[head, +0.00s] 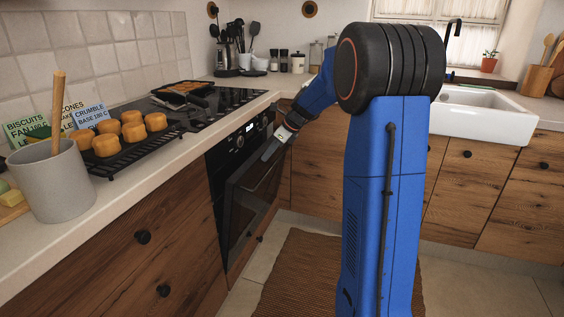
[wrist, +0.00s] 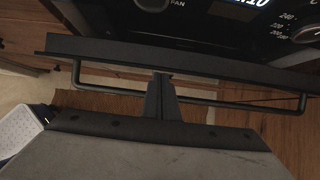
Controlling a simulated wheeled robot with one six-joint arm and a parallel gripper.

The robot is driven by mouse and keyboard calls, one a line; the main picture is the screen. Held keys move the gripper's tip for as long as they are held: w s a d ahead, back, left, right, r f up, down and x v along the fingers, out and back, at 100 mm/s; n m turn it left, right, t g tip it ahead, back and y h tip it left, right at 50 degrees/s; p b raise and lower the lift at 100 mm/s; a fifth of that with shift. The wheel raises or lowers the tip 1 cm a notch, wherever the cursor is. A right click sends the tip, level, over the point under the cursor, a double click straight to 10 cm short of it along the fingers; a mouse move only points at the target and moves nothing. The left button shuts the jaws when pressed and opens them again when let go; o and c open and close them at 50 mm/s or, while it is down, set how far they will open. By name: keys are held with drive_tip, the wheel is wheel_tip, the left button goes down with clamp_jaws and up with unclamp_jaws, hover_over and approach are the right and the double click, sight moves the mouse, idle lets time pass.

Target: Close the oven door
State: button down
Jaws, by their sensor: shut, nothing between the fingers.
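The oven (head: 240,142) is built into the wooden counter front, with a black control panel above its door. The dark oven door (head: 250,200) is upright or nearly so, and its top edge seems to stand a little out from the panel. In the wrist view the door's top edge (wrist: 200,58) crosses the picture, with a dark strip between it and the control panel (wrist: 210,15). The bar handle (wrist: 225,101) runs below that edge. My gripper (head: 269,154) is shut and empty at the top of the door. Its fingertips (wrist: 161,78) are at the handle; contact is unclear.
A black rack of biscuits (head: 130,150) and a grey crock (head: 52,180) stand on the counter left of the hob (head: 215,105). Wooden drawers (head: 150,250) flank the oven. A brown mat (head: 290,270) lies on the floor before it. A white sink (head: 480,112) is at right.

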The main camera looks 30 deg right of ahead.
sight(254, 154)
drive_tip(key=shift+w+a+r, duration=0.25)
drive_tip(key=shift+w+a, duration=0.5)
drive_tip(key=shift+w, duration=0.15)
drive_tip(key=shift+w+a+r, duration=0.25)
drive_tip(key=shift+w+a, duration=0.5)
drive_tip(key=shift+w, duration=0.1)
